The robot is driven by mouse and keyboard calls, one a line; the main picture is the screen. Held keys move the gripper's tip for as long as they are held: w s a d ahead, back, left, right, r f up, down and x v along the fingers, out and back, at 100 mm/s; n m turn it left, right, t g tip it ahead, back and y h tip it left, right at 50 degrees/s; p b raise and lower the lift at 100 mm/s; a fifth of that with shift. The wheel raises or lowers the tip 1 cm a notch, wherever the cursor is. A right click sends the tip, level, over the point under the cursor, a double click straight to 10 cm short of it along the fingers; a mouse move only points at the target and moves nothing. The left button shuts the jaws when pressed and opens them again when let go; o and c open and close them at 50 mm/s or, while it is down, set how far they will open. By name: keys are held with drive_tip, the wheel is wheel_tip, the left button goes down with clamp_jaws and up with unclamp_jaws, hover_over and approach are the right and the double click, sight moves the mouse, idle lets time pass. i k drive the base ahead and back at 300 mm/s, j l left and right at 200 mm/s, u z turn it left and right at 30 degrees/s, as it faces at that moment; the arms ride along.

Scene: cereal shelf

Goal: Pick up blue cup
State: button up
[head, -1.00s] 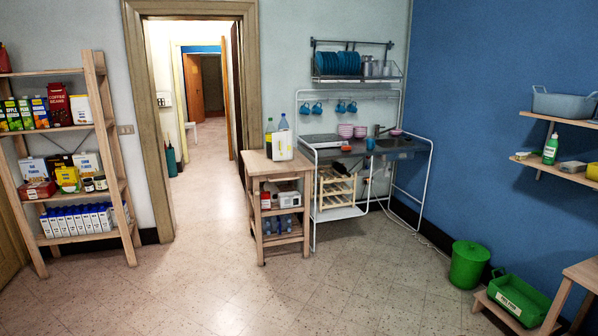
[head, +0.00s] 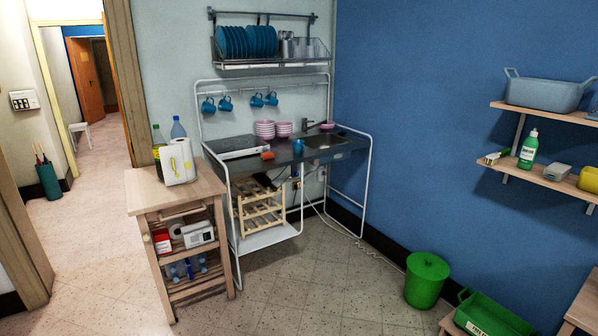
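A small blue cup (head: 298,146) stands on the dark counter of the metal kitchen unit, left of the sink and in front of the pink bowls. Several more blue cups (head: 225,103) hang from the rail above the counter. My gripper is not in the head view.
A wooden cart (head: 136,190) with bottles and a paper roll stands left of the kitchen unit (head: 230,162). A green bin (head: 426,280) and a green crate (head: 492,316) are at the lower right. Wall shelves (head: 551,182) are at right. The floor (head: 300,290) in front of the unit is clear.

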sight(298, 145)
drive_tip(key=i, duration=2.25)
drive_tip(key=i+z, duration=0.15)
drive_tip(key=i, duration=0.35)
drive_tip(key=i+j+z, duration=0.1)
drive_tip(key=i, duration=0.45)
drive_tip(key=i+j+z, duration=0.15)
drive_tip(key=i, duration=0.35)
drive_tip(key=i+j+z, duration=0.1)
drive_tip(key=i+j, duration=0.15)
drive_tip(key=i, duration=0.25)
drive_tip(key=i+j+z, duration=0.15)
drive_tip(key=i, duration=0.35)
drive_tip(key=j, duration=0.1)
